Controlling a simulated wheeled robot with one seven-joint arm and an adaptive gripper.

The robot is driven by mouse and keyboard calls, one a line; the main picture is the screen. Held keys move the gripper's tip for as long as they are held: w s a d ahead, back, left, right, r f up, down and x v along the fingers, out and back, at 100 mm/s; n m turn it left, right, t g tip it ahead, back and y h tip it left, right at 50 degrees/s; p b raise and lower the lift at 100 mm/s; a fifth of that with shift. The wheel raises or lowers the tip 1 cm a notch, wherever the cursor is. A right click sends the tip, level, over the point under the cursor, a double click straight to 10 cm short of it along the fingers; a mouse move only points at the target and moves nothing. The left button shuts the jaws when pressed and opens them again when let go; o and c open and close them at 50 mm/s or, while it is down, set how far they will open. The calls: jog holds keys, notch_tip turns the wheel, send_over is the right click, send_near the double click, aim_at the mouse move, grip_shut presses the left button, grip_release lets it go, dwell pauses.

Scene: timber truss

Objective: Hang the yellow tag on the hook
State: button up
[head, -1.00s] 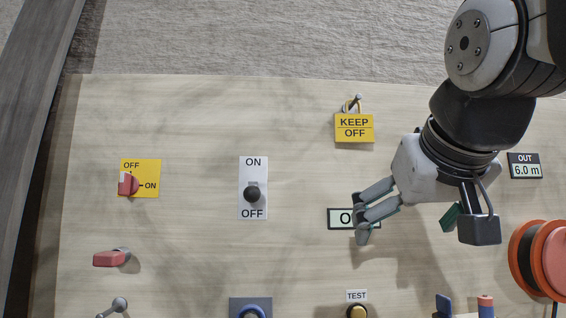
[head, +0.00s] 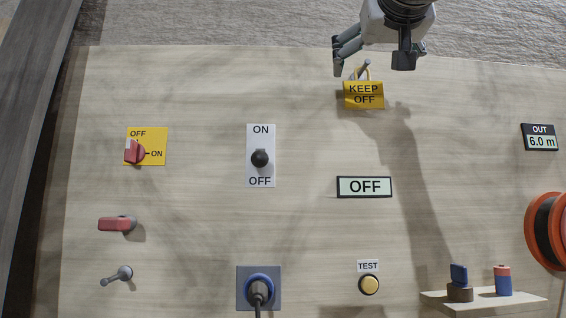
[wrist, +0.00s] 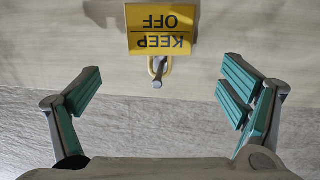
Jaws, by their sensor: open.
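The yellow tag (head: 363,96) reads KEEP OFF and hangs near the top edge of the wooden panel, its loop around the metal hook (head: 367,65). In the wrist view the tag (wrist: 160,30) appears upside down, with its yellow loop (wrist: 168,67) around the hook's peg (wrist: 157,83).
The panel around the tag is clear.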

aim_at(363, 82)
jog(key=w, duration=0.5)
jog(key=w+d, duration=0.1)
jog(key=w, duration=0.1)
jog(key=shift+w, duration=0.3)
jog(key=c, duration=1.2)
jog(key=shift+c, duration=0.2)
jog(key=o, duration=0.9)
jog(key=shift+o, duration=0.2)
jog(key=o, duration=0.5)
jog(key=shift+s+a, duration=0.1)
